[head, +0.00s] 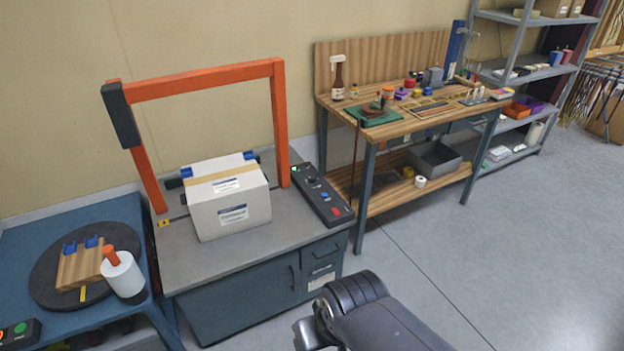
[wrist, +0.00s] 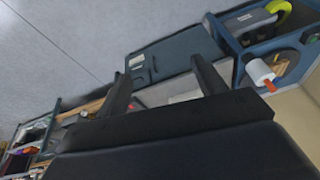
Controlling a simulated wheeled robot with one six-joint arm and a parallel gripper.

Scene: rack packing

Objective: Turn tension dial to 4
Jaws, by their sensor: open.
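The strapping machine has a grey top (head: 285,236) and an orange arch (head: 200,78). A black control panel (head: 322,196) runs along the right side of its top, with a green light, a small dark dial (head: 311,181) and a red button (head: 336,211). The dial's setting is too small to read. A white taped box (head: 226,196) sits under the arch. My gripper (wrist: 165,80) shows in the wrist view with its two dark fingers apart and nothing between them. In the head view my arm (head: 370,315) is in front of the machine, apart from the panel.
A blue table (head: 30,262) at the left holds a black turntable, a wooden board and a white roll (head: 122,274). A wooden workbench (head: 408,121) with tools stands right of the machine, and a grey shelf (head: 513,70) beyond it. The floor (head: 520,240) at the right is clear.

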